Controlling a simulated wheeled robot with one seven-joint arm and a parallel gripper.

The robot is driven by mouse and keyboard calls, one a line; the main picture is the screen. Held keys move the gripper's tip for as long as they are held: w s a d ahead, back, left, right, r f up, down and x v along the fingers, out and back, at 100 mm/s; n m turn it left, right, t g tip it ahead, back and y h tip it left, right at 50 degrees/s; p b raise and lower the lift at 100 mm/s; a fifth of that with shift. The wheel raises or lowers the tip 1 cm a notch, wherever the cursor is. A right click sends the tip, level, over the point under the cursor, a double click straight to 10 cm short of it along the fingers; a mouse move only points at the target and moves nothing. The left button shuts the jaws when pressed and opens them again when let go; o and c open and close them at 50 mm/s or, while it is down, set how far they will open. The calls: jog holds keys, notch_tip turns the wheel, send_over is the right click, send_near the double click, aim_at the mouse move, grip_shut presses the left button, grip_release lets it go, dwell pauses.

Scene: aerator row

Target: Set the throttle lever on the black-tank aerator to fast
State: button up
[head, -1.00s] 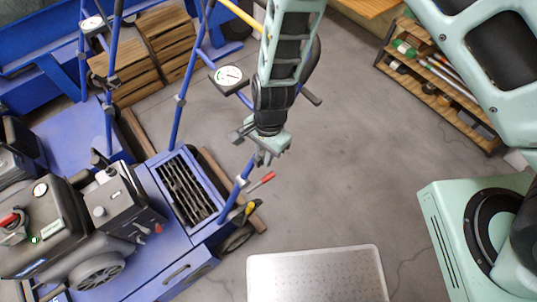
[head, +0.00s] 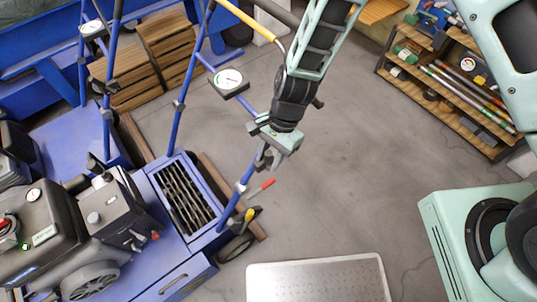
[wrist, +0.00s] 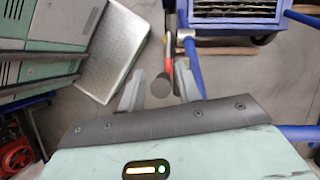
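The black-tank aerator is the near blue machine, its black tank (head: 38,228) at the lower left of the head view. Blue handle tubes rise from it. My gripper (head: 264,162) is beside the handle tube, above a red-tipped lever (head: 261,188) and a yellow-tipped lever (head: 250,213). In the wrist view my gripper (wrist: 158,92) has its fingers apart. A dark round knob (wrist: 161,86) shows between the fingertips, with no clear contact. A red grip (wrist: 169,62) shows just beyond it. I cannot tell whether the knob is the throttle lever's end; any fast marking is not readable.
A round gauge (head: 228,79) sits on the handle left of my arm. A perforated metal platform (head: 318,280) lies at the bottom centre. A wooden shelf (head: 450,88) with tools stands at the upper right. The floor between them is clear. Another blue machine stands behind at left.

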jog(key=shift+w+r, duration=0.1)
jog(key=v, duration=0.7)
jog(key=shift+r, duration=0.2)
